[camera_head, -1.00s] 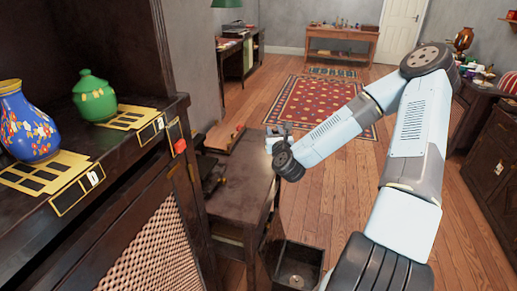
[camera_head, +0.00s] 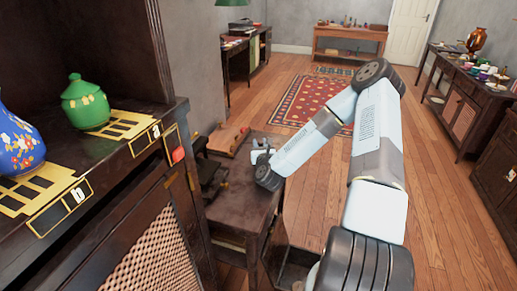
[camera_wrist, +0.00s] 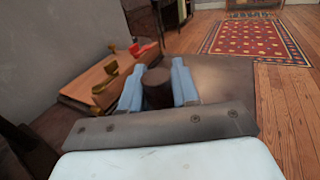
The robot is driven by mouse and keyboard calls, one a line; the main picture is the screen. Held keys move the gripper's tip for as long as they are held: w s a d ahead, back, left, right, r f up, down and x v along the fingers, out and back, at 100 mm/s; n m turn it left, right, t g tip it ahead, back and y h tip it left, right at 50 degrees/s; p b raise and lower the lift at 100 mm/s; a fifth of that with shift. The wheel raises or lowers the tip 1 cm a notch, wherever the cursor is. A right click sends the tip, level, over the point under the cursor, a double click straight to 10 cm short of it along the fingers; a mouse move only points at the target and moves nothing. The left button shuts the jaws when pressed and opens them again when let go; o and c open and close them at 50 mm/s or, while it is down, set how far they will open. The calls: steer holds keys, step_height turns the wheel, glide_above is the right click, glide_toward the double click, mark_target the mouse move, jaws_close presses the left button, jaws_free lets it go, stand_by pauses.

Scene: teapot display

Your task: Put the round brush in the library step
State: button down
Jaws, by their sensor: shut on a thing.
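My gripper (camera_head: 261,150) is over the far part of a dark wooden table-like piece (camera_head: 236,208) in the head view. In the wrist view its two pale blue fingers (camera_wrist: 157,76) are shut on a dark brown, round-ended thing (camera_wrist: 157,92), which looks like the round brush. Its far end is hidden. An open dark box (camera_head: 293,268) low beside the table-like piece may be the library step's compartment; I cannot tell for sure. My arm hides part of that box.
A wooden board (camera_wrist: 106,80) with red and brass-coloured items lies beyond the fingers. A cabinet at left carries a green jar (camera_head: 85,101) and a blue flowered vase (camera_head: 18,140). A red rug (camera_head: 310,101) lies beyond. Open floor (camera_head: 440,215) is at right.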

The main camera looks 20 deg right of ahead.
steer(key=shift+s+d+f, duration=0.15)
steer(key=shift+d+f, duration=0.05)
steer(key=shift+f, duration=0.55)
steer(key=shift+a+f, duration=0.1)
steer(key=shift+f, duration=0.25)
steer(key=c, duration=0.8)
jaws_free()
steer(key=shift+s, duration=0.1)
